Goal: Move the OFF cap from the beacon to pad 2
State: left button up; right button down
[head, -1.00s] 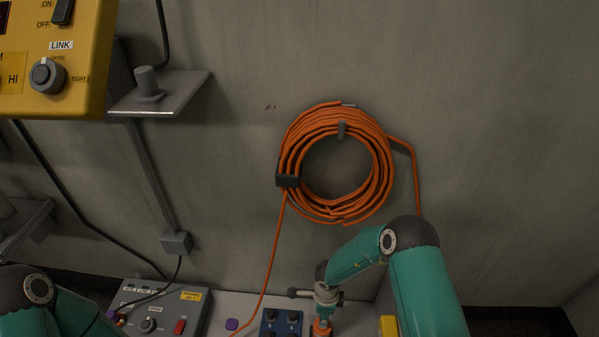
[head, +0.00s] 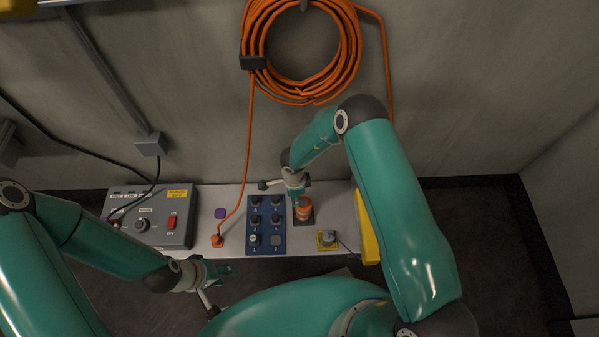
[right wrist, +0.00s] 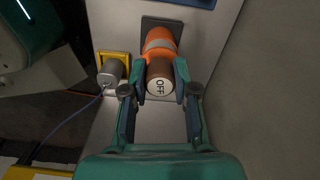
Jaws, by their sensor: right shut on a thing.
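The OFF cap (right wrist: 159,83) is a brown cap with a white face marked OFF. It sits on top of the orange beacon (right wrist: 160,43), which has a grey band. My right gripper (right wrist: 164,82) has its fingers on both sides of the cap and is shut on it. In the head view the orange beacon (head: 304,212) stands on a dark plate, with my right gripper just above it.
The blue board (head: 265,228) carries several dark knobs and a pale cap (head: 254,239) at front left. A grey plug on a yellow base (head: 327,239) stands beside the beacon.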

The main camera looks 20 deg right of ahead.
aim_at(276, 240)
jog(key=s+a+f+n, duration=0.1)
jog(key=s+a+f, duration=0.1)
jog(key=a, duration=0.1)
jog(key=s+a+f+n, duration=0.1)
jog(key=s+a+f, duration=0.1)
jog(key=a, duration=0.1)
jog(key=s+a+f+n, duration=0.2)
jog(key=s+a+f, duration=0.1)
jog(key=shift+a, duration=0.35)
jog(key=shift+w+f, duration=0.1)
jog(key=shift+f, duration=2.6)
jog(key=shift+b, duration=1.05)
jog(key=shift+f, duration=0.15)
jog(key=shift+f+b, duration=0.25)
jog(key=shift+b, duration=0.35)
dwell(0.3)
jog(key=c, duration=0.8)
grip_release()
